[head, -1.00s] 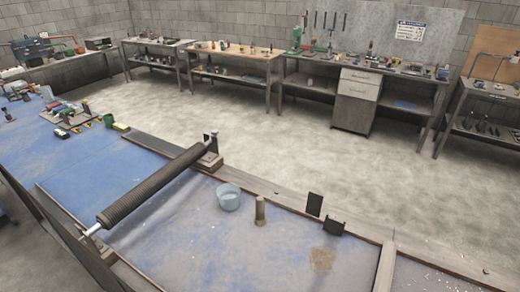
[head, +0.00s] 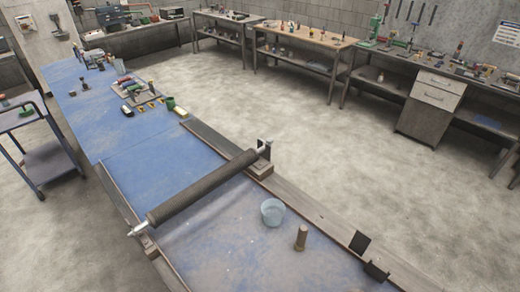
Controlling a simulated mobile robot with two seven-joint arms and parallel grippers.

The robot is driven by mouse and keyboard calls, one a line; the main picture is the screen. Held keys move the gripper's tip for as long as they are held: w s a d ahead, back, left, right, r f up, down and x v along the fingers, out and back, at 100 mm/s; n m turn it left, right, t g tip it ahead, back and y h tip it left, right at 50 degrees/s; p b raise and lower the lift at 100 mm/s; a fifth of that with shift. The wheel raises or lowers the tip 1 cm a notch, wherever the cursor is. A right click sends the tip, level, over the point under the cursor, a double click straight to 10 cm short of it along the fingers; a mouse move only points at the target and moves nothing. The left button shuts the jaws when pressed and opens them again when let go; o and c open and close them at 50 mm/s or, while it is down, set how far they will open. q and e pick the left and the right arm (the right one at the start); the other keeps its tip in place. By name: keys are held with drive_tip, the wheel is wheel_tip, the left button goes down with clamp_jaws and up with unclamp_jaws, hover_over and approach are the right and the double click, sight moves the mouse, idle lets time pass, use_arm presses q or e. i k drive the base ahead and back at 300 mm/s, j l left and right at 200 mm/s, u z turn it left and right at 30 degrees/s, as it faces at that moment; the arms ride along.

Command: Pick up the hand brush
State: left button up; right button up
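I cannot make out a hand brush for certain. Several small tools lie in a cluster (head: 140,92) on the far part of the long blue table (head: 205,240), too small to tell apart. A short brown upright cylinder (head: 301,237) stands on the near part of the table, beside a translucent bluish cup (head: 272,212). Neither of my grippers is in view.
A dark roller (head: 203,187) spans the table across its middle. A blue-grey cart (head: 50,160) stands at the left. Workbenches with tools, such as a wooden-topped one (head: 305,38), line the back. The concrete floor (head: 300,110) between is clear.

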sight(300, 245)
drive_tip(key=i+l+u, duration=0.25)
drive_tip(key=u, duration=0.25)
drive_tip(key=i+l+u, duration=0.15)
drive_tip(key=l+u, duration=0.3)
drive_tip(key=i+l+u, duration=0.15)
drive_tip(key=l+u, duration=1.8)
drive_tip(key=k+l+u, duration=0.2)
drive_tip(key=l+u, duration=0.15)
drive_tip(key=u, duration=0.15)
drive_tip(key=k+l+u, duration=0.2)
drive_tip(key=l+u, duration=0.15)
drive_tip(key=u, duration=0.15)
drive_tip(key=k+l+u, duration=0.25)
drive_tip(key=u, duration=0.2)
drive_tip(key=k+l+u, duration=0.2)
drive_tip(key=k+u, duration=0.15)
drive_tip(key=u, duration=0.15)
